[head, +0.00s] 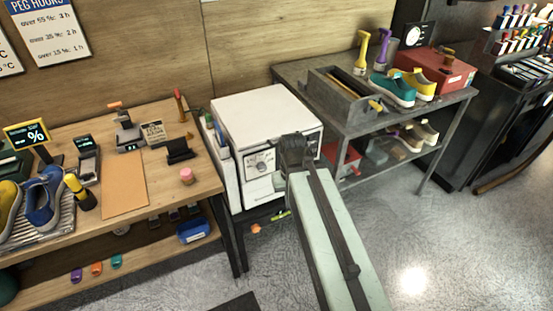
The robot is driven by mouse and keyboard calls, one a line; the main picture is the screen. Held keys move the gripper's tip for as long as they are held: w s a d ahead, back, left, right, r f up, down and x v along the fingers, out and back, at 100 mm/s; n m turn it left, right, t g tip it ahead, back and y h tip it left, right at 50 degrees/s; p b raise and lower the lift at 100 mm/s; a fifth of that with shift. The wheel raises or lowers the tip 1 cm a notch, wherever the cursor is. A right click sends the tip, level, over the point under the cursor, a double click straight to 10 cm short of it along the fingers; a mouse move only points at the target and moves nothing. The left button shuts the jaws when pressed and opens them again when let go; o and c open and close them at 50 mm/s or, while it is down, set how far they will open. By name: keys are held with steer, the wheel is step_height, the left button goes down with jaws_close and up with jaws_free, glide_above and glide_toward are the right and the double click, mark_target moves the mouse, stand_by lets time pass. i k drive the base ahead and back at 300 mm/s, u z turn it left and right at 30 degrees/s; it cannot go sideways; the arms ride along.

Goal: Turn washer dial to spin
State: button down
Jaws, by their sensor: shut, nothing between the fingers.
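The white washer (268,112) stands between the wooden bench and the grey metal table. My gripper (294,143) is at the end of my pale green arm, in front of the right part of the washer's front. My arm and gripper hide the right part of the washer's front.
The wooden bench (205,180) on the left holds a blue sneaker (42,197), a tan mat (124,185) and small tools. The grey metal table (300,72) on the right holds a grey crate (345,108), sneakers and a red box (436,68). The floor (440,230) at right is clear.

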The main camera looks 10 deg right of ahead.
mark_target(262, 167)
steer(key=u, duration=0.4)
steer(key=k, duration=1.1)
steer(key=u, duration=0.85)
steer(key=i, duration=0.9)
steer(key=u, duration=0.45)
